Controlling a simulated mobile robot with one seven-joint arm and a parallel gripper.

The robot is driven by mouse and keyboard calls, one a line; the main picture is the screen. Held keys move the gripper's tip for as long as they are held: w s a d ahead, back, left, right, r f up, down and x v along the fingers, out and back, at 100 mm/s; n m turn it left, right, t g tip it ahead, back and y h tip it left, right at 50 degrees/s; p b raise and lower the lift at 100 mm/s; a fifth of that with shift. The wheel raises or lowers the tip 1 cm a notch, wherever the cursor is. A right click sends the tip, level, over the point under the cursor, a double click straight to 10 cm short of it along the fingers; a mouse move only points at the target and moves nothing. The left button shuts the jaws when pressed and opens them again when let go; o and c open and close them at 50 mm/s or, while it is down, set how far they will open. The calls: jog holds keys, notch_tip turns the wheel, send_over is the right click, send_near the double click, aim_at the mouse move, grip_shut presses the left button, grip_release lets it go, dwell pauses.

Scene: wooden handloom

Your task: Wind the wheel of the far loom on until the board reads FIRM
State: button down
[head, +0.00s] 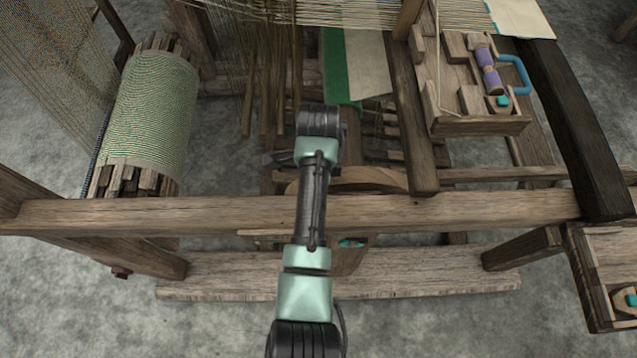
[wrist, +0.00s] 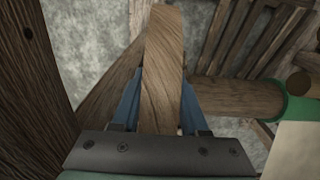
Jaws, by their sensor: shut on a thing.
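In the wrist view, my gripper (wrist: 162,88) has its blue fingers on both sides of a flat wooden bar (wrist: 163,55) and is shut on it. The bar looks like part of the wheel, but I cannot tell whether it is a spoke or a handle. In the head view, a curved wooden rim (head: 368,177), likely the wheel, shows just right of my arm, behind the front beam. No board with a reading can be made out.
The long front beam (head: 430,210) runs under my arm. A warp roller (head: 152,110) stands at left. A wooden tray (head: 478,126) with a purple spool (head: 488,70) and blue handle (head: 517,72) is at upper right. A green-edged cloth (head: 335,65) hangs behind my arm. Dark wood (wrist: 30,90) closes the wrist view's left.

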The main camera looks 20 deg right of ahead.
dwell(0.6)
jog(key=shift+w+a+f+g+h+b, duration=0.15)
jog(key=shift+a+f+g+h+b, duration=0.15)
jog(key=shift+a+f+h, duration=0.6)
jog(key=shift+w+a+f+h, duration=0.1)
jog(key=shift+a+f+h, duration=0.15)
jog(key=shift+h, duration=0.35)
jog(key=shift+c, duration=2.1)
grip_release()
jog(key=v, duration=1.3)
jog(key=shift+p, duration=0.3)
